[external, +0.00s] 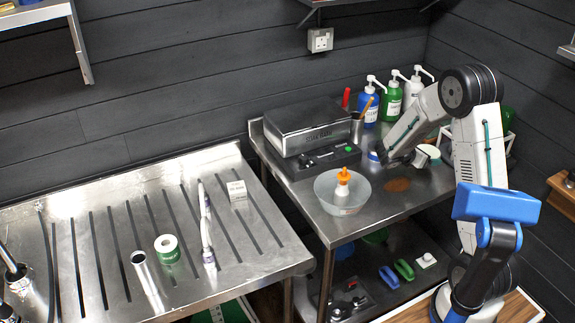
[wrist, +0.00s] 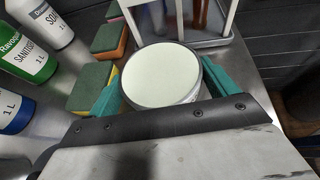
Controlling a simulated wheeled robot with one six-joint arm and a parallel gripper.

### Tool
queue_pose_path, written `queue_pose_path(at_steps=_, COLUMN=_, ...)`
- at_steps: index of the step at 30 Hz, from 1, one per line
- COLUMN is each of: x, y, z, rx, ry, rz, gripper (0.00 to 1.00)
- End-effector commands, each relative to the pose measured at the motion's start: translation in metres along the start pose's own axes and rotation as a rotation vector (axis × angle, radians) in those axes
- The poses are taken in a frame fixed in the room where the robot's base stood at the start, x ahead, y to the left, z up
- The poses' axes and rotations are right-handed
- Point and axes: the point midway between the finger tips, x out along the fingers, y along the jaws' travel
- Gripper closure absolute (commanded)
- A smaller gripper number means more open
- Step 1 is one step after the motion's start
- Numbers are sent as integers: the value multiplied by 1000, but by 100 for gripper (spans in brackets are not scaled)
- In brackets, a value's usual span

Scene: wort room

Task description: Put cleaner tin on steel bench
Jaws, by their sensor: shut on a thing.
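The cleaner tin, a round tin with a pale lid and dark rim, sits between the teal fingers of my gripper (wrist: 160,80) in the wrist view; its lid (wrist: 158,72) faces the camera. My gripper is shut on it. In the external view the tin (external: 430,150) shows small and pale at the right end of the right-hand steel bench (external: 400,200), partly hidden by my arm. I cannot tell whether it touches the bench top. Another steel surface, slotted (external: 100,240), stands at the left.
Sponges (wrist: 90,88) lie left of the tin, with pump bottles (external: 391,100) behind. A white rack (wrist: 180,15) stands close beyond it. A clear bowl (external: 342,192) holds an orange-topped bottle; a boxy machine (external: 315,125) is behind. A green-white roll (external: 167,248) stands on the slotted surface.

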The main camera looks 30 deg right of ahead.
Motion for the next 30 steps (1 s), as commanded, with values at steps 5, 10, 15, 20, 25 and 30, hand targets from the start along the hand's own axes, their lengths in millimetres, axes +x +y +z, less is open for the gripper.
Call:
queue_pose_path(at_steps=5, x=8, y=8, z=-9, rx=-3, ry=0, rz=-1, gripper=47)
queue_pose_path(at_steps=10, x=17, y=7, z=-30, rx=-1, ry=0, rz=-1, gripper=47)
queue_pose_path(at_steps=15, x=17, y=8, z=-31, rx=2, ry=-1, rz=0, gripper=47)
queue_pose_path(at_steps=20, x=18, y=7, z=-33, rx=1, ry=-1, rz=0, gripper=47)
queue_pose_path(at_steps=25, x=18, y=7, z=-34, rx=1, ry=0, rz=0, gripper=0)
queue_pose_path(at_steps=30, x=18, y=7, z=-33, rx=1, ry=0, rz=0, gripper=0)
